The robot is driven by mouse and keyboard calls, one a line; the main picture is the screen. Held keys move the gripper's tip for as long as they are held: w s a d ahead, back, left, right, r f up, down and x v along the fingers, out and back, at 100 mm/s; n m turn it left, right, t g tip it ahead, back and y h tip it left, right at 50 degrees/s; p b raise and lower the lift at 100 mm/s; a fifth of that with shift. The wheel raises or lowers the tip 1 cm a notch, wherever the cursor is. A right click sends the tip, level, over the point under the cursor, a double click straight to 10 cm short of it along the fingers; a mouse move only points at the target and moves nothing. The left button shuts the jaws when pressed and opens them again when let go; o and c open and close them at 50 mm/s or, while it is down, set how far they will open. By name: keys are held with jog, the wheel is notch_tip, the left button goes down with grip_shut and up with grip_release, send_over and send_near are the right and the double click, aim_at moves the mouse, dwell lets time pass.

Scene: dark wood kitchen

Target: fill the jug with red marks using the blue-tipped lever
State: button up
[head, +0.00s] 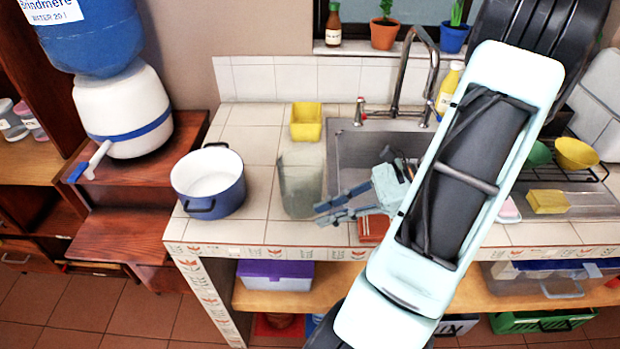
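The jug (299,188) is a tall grey see-through vessel standing on the tiled counter, between the blue pot and the sink. I cannot make out red marks on it at this size. The blue-tipped lever (92,163) sticks out to the lower left from the white base of the water dispenser (125,108), above a wooden step. My gripper (321,214) points left at the jug's lower right side. Its two fingers look apart, and their tips overlap the jug's edge in the picture. I cannot tell whether they touch it.
A blue pot (208,181) stands close left of the jug. A yellow container (306,121) is behind it. The sink (358,143) and faucet (400,85) are to the right, partly behind my arm. A lower wooden step (110,238) is below the dispenser.

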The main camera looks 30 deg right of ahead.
aim_at(294, 222)
jog(key=w+a+f+m, duration=0.1)
jog(key=w, duration=0.1)
jog(key=w+a+f+t, duration=0.1)
jog(key=w+a, duration=0.1)
jog(key=w+a+f+m+t+p, duration=0.1)
jog(key=w+a+f, duration=0.1)
jog(key=shift+w+f+m, duration=0.1)
jog(key=shift+w+m, duration=0.15)
jog(key=shift+m, duration=0.05)
dwell(0.3)
jog(key=shift+c, duration=0.2)
grip_shut()
